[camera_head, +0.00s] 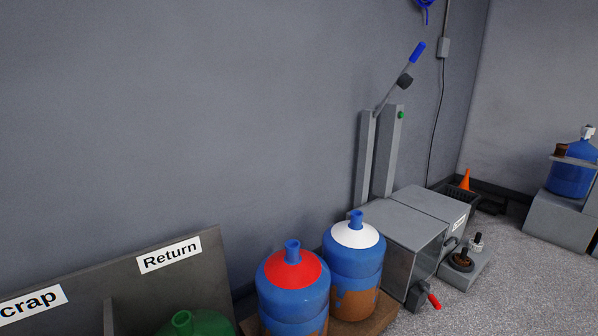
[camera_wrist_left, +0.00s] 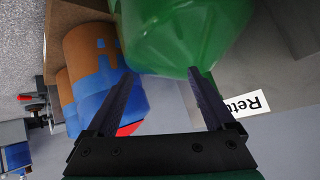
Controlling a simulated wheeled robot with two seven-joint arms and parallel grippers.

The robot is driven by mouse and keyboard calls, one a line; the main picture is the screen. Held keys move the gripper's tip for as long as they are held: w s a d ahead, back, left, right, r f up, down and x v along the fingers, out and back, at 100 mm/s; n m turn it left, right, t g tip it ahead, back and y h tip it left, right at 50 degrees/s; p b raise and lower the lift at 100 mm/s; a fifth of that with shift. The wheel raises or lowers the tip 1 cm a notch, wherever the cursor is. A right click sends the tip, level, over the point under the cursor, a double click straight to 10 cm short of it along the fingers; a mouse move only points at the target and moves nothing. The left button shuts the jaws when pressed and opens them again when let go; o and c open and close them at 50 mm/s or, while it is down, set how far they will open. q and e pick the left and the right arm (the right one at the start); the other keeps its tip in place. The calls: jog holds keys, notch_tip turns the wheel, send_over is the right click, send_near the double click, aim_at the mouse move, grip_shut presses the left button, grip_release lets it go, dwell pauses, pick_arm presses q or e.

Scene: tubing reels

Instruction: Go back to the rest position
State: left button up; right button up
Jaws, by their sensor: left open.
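My left gripper (camera_wrist_left: 159,74) is open in the left wrist view, with its two dark fingers spread apart. A green bottle (camera_wrist_left: 185,35) lies just beyond the fingertips and overlaps them in the picture; I cannot tell whether they touch. Nothing is visibly clamped between the fingers. The green bottle also shows at the bottom edge of the head view (camera_head: 200,324), with its neck up and its lower part cut off. Neither gripper shows in the head view, and my right gripper is in neither view.
A grey bin panel (camera_head: 120,285) carries a Return label (camera_head: 169,254) and a partly cut-off "crap" label (camera_head: 32,304). Beside it stand a red-topped blue bottle (camera_head: 292,293) and a white-topped one (camera_head: 354,265). A grey lever machine (camera_head: 402,235) stands farther right.

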pick_arm(q)
jog(key=s+d+f+g+h, duration=0.1)
jog(key=s+d+f+g, duration=0.1)
jog(key=s+f+g, duration=0.6)
jog(key=s+d+f+g+h, duration=0.15)
jog(key=s+f, duration=0.25)
jog(key=s, duration=0.8)
jog(key=s+a+r+p, duration=0.2)
jog(key=s+p, duration=0.5)
jog(key=p, duration=0.5)
jog(key=s+a+r+y+p, duration=0.1)
jog(key=s+a+r+p, duration=0.1)
jog(key=s+p, duration=0.6)
jog(key=p, duration=0.5)
jog(key=shift+s+a+r, duration=0.15)
jog(key=shift+a+r, duration=0.05)
jog(key=shift+r, duration=0.1)
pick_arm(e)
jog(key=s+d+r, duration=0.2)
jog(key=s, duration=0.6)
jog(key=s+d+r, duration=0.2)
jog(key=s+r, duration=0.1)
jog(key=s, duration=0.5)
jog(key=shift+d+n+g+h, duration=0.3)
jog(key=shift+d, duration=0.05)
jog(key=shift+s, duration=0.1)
